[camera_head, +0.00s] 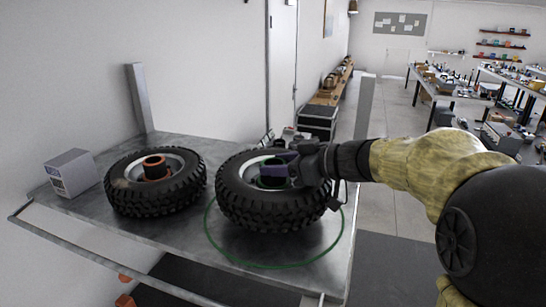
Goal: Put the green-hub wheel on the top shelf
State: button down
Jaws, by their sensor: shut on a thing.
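The green-hub wheel (262,213) is a black knobbly tyre with a pale rim and a dark green hub (272,180). It is over the right part of the grey metal shelf (185,235), inside a green ring outline (225,256). My gripper (276,171) reaches in from the right and is shut at the wheel's hub. The fingertips are partly hidden by the hub and rim. I cannot tell whether the tyre touches the shelf. A second wheel (150,205) with an orange hub (155,167) lies flat on the left of the same shelf.
A small grey box (70,172) stands at the shelf's left end. A metal post (139,98) rises at the back, and another stands at the right (363,115). A lower level with orange items (124,300) shows below. Workbenches (440,90) stand far right.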

aim_at(285, 179)
jog(key=shift+r, duration=0.1)
notch_tip(285, 179, down, 4)
jog(key=shift+r+p, duration=0.2)
jog(key=shift+p, duration=0.15)
jog(key=c, duration=0.7)
grip_release()
jog(key=shift+s+f, duration=0.1)
jog(key=shift+f, duration=0.1)
jog(key=shift+o, duration=0.2)
jog(key=b+v, duration=0.3)
jog(key=v, duration=0.9)
jog(key=shift+b, duration=0.35)
